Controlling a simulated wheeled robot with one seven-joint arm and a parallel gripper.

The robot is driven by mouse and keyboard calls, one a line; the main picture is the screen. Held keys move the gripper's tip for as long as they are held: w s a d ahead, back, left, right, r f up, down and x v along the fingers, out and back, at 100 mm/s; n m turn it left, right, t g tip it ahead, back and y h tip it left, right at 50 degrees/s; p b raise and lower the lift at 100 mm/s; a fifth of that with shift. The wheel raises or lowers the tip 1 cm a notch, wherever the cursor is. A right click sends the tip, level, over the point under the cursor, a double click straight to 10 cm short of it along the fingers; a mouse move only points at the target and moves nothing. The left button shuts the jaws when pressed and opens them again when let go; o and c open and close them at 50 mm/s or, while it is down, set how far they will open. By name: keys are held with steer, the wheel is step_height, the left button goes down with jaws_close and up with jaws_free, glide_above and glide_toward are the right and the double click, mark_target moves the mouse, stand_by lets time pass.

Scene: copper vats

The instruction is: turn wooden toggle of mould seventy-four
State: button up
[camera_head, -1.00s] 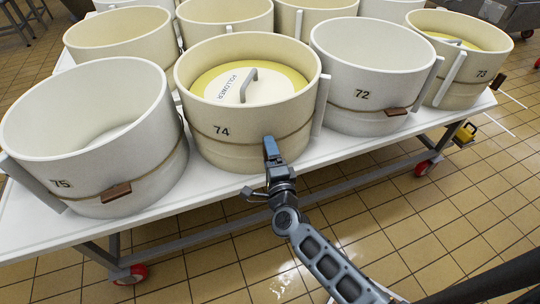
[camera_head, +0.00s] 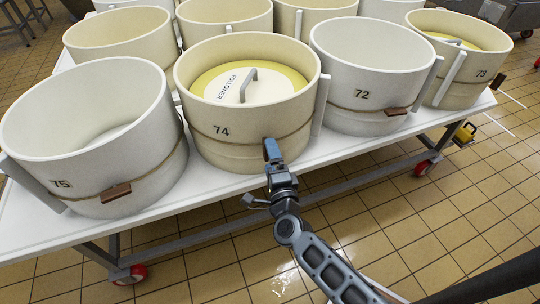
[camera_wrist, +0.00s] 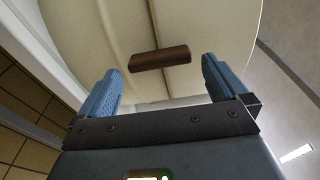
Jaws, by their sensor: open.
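Mould seventy-four (camera_head: 212,140) is a cream round tub with a cord around it, marked 74. It holds a yellow-rimmed white follower (camera_head: 232,84) with a grey handle. In the wrist view, its brown wooden toggle (camera_wrist: 160,59) lies nearly level across the cord on the mould wall (camera_wrist: 100,30). My gripper (camera_head: 270,148) is at the mould's front right and hides the toggle in the head view. In the wrist view, the blue fingers of my gripper (camera_wrist: 164,85) are apart, one on each side of the toggle, with gaps between. Nothing is held.
Mould 75 (camera_head: 110,150) stands at left, moulds 72 (camera_head: 350,80) and 73 (camera_head: 470,90) at right, with more tubs behind. All stand on a white wheeled table (camera_head: 225,192). The tiled floor in front is open.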

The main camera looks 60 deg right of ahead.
steer(key=v, duration=0.6)
stand_by(0.5)
steer(key=s+a+r+n+y+p, duration=0.1)
steer(key=s+a+r+n+y, duration=0.5)
steer(key=s+r+n, duration=0.4)
steer(key=s+a+r+n+t+y+p, duration=0.1)
steer(key=s+a+r+n+y+p, duration=0.1)
steer(key=s+a+r+n+y, duration=0.4)
steer(key=s+a+r+n, duration=0.3)
steer(key=s+n, duration=0.4)
steer(key=n, duration=0.3)
steer(key=shift+s+a+r+n, duration=0.2)
steer(key=shift+r+n, duration=0.1)
steer(key=shift+r, duration=0.25)
